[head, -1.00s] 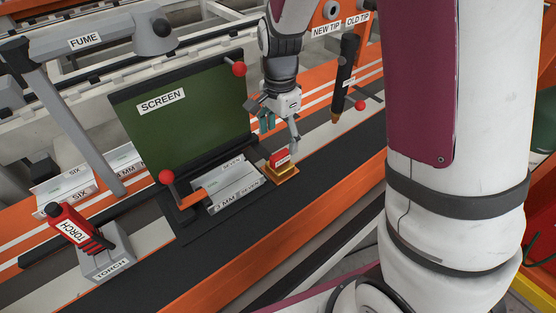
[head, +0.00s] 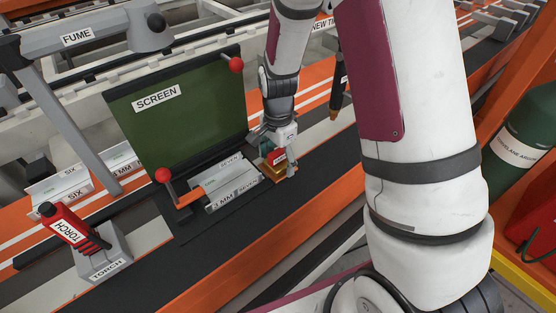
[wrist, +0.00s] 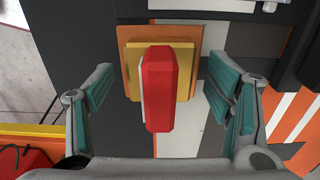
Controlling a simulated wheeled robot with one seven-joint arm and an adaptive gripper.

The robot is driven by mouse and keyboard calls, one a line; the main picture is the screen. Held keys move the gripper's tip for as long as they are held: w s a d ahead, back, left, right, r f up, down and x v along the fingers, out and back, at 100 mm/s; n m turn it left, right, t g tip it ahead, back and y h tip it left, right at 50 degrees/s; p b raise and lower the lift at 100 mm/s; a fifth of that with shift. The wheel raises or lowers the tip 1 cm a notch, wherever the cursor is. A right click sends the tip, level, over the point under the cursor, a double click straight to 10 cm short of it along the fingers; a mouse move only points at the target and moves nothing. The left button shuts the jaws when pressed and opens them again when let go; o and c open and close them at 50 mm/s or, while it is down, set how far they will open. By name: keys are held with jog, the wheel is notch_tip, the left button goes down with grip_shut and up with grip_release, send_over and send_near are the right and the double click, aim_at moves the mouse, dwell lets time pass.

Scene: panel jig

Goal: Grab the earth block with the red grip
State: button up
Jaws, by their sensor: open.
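The earth block is a yellow-brass block (wrist: 131,62) with a red grip (wrist: 160,85) on top. In the wrist view it lies between the two teal-padded fingers of my gripper (wrist: 163,98), with a gap on each side. My gripper is open and points down at the red grip. In the head view the earth block (head: 273,172) stands on the bench beside the plates, and my gripper (head: 279,158) is right over it, partly covering it. I cannot tell how far the fingertips reach down beside the grip.
A green screen (head: 175,110) stands just left of my gripper, with a red-knobbed lever (head: 163,176). Labelled plates (head: 228,182) lie in front of it. A torch (head: 75,228) in its holder and a fume arm (head: 85,38) are further left. The dark bench strip in front is clear.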

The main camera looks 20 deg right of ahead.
jog(key=shift+c, duration=0.3)
jog(key=c, duration=1.6)
jog(key=shift+r, duration=0.1)
